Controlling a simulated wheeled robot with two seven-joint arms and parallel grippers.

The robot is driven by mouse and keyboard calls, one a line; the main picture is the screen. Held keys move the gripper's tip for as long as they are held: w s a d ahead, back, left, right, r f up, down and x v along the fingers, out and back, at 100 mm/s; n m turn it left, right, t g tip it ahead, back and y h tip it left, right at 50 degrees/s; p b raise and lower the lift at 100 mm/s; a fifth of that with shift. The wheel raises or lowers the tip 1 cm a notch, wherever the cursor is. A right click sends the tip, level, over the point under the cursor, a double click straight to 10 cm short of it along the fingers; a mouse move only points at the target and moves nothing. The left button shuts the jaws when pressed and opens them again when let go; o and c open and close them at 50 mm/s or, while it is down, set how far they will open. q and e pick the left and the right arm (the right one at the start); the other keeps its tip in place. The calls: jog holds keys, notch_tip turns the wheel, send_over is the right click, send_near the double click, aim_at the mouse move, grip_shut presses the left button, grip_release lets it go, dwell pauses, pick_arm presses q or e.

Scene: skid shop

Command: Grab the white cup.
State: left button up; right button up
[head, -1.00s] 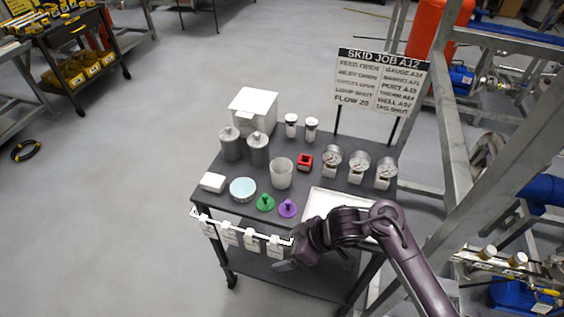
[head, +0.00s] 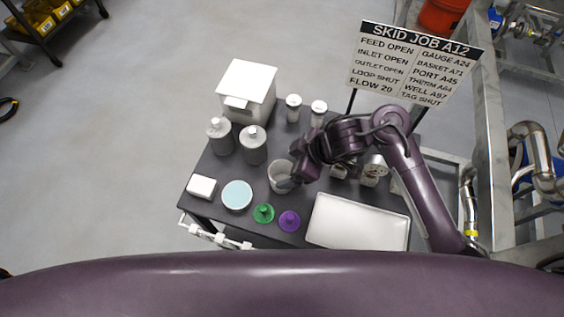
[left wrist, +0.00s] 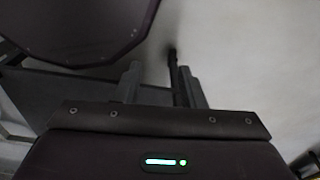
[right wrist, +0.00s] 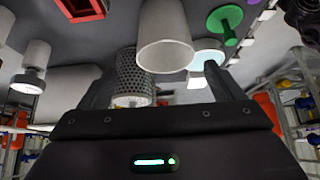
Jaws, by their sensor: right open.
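The white cup (head: 279,172) stands upright on the dark cart top in the head view, open at its top. It also shows in the right wrist view (right wrist: 165,40), ahead of and between the fingers. My right gripper (head: 290,180) is at the cup's right side, and its fingertips overlap the cup in the head view. In the right wrist view the right gripper (right wrist: 165,80) is open with nothing held between its fingers. My left gripper (left wrist: 160,72) shows only in the left wrist view, fingers apart and empty.
Grey canisters (head: 253,147) and a white box (head: 247,90) stand behind the cup. A pale blue dish (head: 237,195), green piece (head: 263,214) and purple piece (head: 289,221) lie in front. A white tray (head: 357,222) is at right. A job sign (head: 413,65) rises behind my right arm.

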aim_at(272, 177)
jog(key=f, duration=0.1)
jog(key=a, duration=0.1)
jog(key=f, duration=0.1)
jog(key=shift+s+a+f, duration=0.2)
jog(key=shift+s+f, duration=0.1)
jog(key=x, duration=0.2)
jog(key=b+x, duration=0.1)
jog(key=shift+w+f, duration=0.15)
jog(key=shift+f, duration=0.3)
jog(key=shift+w+f, duration=0.1)
jog(key=shift+f, duration=0.1)
jog(key=shift+a, duration=0.1)
pick_arm(q)
jog(key=shift+s+f, duration=0.6)
jog(key=shift+s, duration=0.1)
pick_arm(e)
jog(key=c, duration=1.1)
jog(key=shift+o, duration=0.2)
